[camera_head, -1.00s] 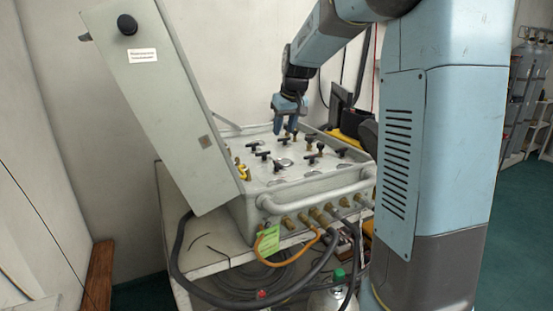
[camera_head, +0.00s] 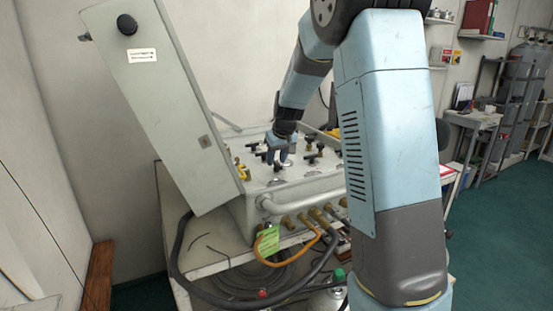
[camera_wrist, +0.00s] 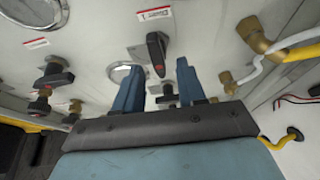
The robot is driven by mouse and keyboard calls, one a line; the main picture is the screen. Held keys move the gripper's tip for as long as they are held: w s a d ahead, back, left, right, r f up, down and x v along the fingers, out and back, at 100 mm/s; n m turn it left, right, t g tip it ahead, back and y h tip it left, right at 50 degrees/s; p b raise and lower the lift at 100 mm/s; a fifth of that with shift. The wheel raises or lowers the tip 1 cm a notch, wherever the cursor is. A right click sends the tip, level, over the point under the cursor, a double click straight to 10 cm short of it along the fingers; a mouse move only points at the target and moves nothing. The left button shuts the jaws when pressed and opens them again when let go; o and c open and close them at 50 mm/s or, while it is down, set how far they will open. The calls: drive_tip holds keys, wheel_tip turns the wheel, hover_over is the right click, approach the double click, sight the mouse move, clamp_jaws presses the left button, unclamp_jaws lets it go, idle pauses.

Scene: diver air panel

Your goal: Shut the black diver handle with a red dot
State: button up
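The black handle with a red dot (camera_wrist: 155,48) sits upright on the pale panel face in the wrist view, under a small white label. Its red dot shows near its lower end. My gripper (camera_wrist: 157,75) points at it with two blue fingers spread apart. The handle lies just past the fingertips, in line with the gap between them; I cannot tell whether either finger touches it. In the head view my gripper (camera_head: 280,157) is low over the diver air panel (camera_head: 300,185); which handle is under it is hard to tell there.
Several other black handles (camera_wrist: 54,76) and gauges (camera_wrist: 119,72) sit close by. Brass fittings (camera_wrist: 252,34) with white and yellow hoses stand at the right of the wrist view. The case's open lid (camera_head: 160,105) rises at the left. A front rail (camera_head: 300,198) runs along the case.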

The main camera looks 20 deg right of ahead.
drive_tip(key=shift+f, duration=0.1)
clamp_jaws()
idle(0.4)
